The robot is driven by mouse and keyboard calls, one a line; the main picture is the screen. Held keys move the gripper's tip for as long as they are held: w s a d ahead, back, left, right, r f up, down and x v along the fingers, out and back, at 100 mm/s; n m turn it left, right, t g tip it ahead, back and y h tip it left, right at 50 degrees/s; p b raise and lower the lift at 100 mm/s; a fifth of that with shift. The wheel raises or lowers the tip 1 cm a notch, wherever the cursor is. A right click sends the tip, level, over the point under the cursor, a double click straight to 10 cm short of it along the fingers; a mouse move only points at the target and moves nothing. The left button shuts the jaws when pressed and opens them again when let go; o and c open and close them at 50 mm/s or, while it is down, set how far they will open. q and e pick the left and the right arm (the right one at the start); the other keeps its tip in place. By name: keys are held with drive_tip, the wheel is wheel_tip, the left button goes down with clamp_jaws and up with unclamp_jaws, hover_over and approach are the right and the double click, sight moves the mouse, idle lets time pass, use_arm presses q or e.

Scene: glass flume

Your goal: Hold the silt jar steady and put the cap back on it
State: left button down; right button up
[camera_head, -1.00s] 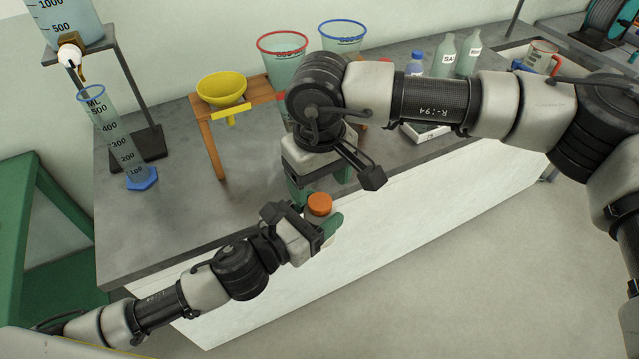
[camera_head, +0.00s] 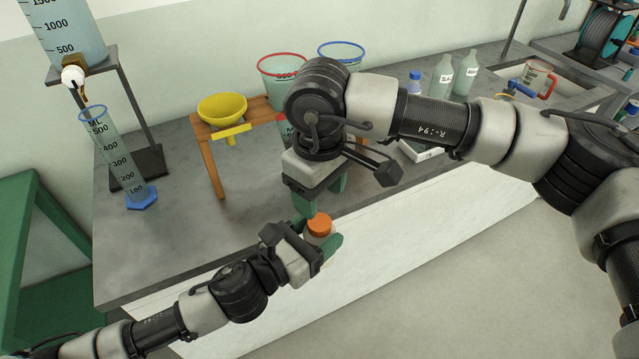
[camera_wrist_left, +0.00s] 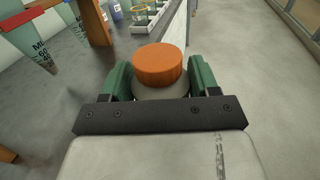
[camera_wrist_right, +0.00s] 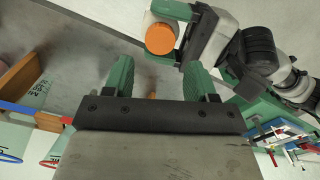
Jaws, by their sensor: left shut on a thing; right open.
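The silt jar (camera_head: 318,240) is upright, with its orange cap (camera_head: 320,224) sitting on top. My left gripper (camera_head: 318,243) is shut around the jar body below the cap, holding it in front of the bench edge. The left wrist view shows the cap (camera_wrist_left: 159,65) between the green fingers, above a pale jar body (camera_wrist_left: 160,91). How tightly the cap sits cannot be told. My right gripper (camera_head: 321,194) is open and empty, above and behind the jar in the head view. The right wrist view shows the cap (camera_wrist_right: 161,39) beyond its fingers, apart from them.
A grey bench (camera_head: 165,245) lies behind. Open floor (camera_head: 480,290) lies in front.

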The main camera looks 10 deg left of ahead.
sight(320, 222)
wheel_tip(320, 222, down, 7)
drive_tip(key=shift+r, duration=0.15)
drive_tip(key=shift+c, duration=0.2)
drive_tip(key=c, duration=0.8)
drive_tip(key=m, duration=0.3)
